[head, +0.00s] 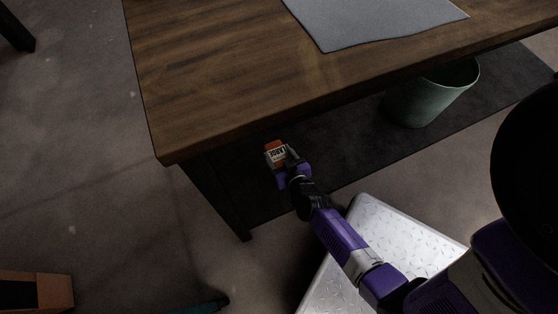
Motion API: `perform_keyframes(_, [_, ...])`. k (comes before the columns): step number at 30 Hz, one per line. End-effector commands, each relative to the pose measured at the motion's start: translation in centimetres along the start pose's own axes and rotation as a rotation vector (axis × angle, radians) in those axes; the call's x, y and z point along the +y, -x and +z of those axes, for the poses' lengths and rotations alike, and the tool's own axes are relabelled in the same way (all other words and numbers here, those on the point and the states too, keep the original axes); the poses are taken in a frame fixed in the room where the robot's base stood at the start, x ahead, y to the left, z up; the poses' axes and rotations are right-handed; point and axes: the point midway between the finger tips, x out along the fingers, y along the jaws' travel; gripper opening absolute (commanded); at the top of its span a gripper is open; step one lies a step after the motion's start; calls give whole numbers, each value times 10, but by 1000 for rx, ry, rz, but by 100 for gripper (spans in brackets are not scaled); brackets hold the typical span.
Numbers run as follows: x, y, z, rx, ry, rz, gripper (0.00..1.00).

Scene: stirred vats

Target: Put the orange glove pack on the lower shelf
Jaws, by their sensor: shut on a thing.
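The orange glove pack (272,145) shows at the end of my arm, with a pale label bearing dark print. My gripper (278,158) is shut on it, just below the front edge of the wooden table top in the picture. The fingers partly cover the pack. The lower shelf (335,165) is a dark panel under the table top. The pack shows against its left part; I cannot tell whether it touches the shelf.
A grey-green bin (432,95) stands under the table at the right. The wooden table top (220,75) overhangs the shelf and carries a grey mat (375,20). A dark table leg (215,195) is left of my gripper. An orange-brown box (35,291) sits at the lower left.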

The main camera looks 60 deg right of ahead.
Motion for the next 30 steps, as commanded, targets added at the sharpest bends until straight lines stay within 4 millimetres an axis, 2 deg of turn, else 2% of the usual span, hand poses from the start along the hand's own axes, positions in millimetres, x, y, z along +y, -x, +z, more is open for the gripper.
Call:
perform_keyframes(1, [0,-4,7,0,0,-1,17])
perform_keyframes(7, [0,-7,16,1,0,0,17])
perform_keyframes(15, [0,-21,49,1,1,0,17])
perform_keyframes(27, [0,-22,52,1,0,0,17])
perform_keyframes(28, [0,-22,51,0,0,0,63])
perform_keyframes(30, [0,-21,51,0,0,0,76])
